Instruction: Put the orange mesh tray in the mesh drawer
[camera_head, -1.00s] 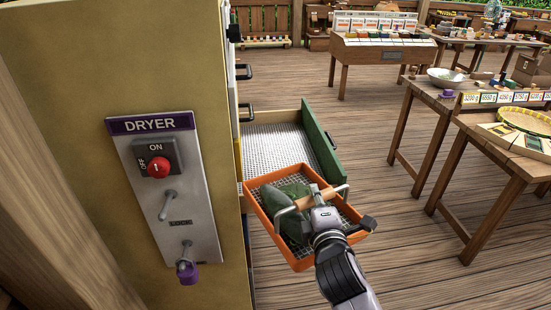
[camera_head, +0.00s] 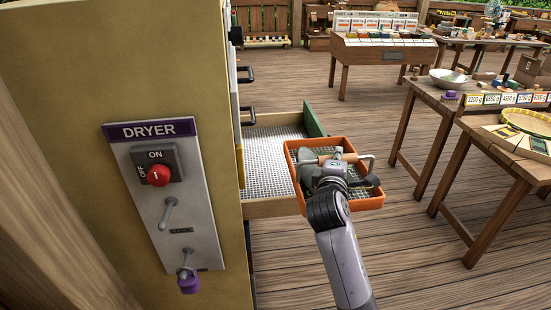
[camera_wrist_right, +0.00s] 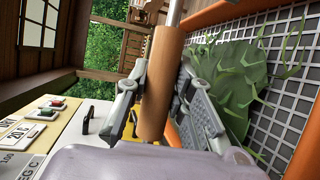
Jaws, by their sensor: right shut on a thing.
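The orange mesh tray (camera_head: 368,204) is held up by my right gripper (camera_head: 332,168), beside and partly in front of the open mesh drawer (camera_head: 268,180) of the dryer. The right gripper is shut on the tray's wooden handle, which shows large in the right wrist view (camera_wrist_right: 160,75). A green leafy piece (camera_wrist_right: 228,75) lies on the tray's mesh in the wrist view. The tray hides the drawer's right front part and much of its green front panel (camera_head: 313,122). I cannot tell the tray's height above the drawer. My left gripper is not in view.
The tan dryer cabinet (camera_head: 90,75) with its switch panel (camera_head: 168,205) fills the left side. Other handles (camera_head: 245,74) are on its drawer side. Wooden tables (camera_head: 490,150) with goods stand at the right. The plank floor (camera_head: 400,250) between is clear.

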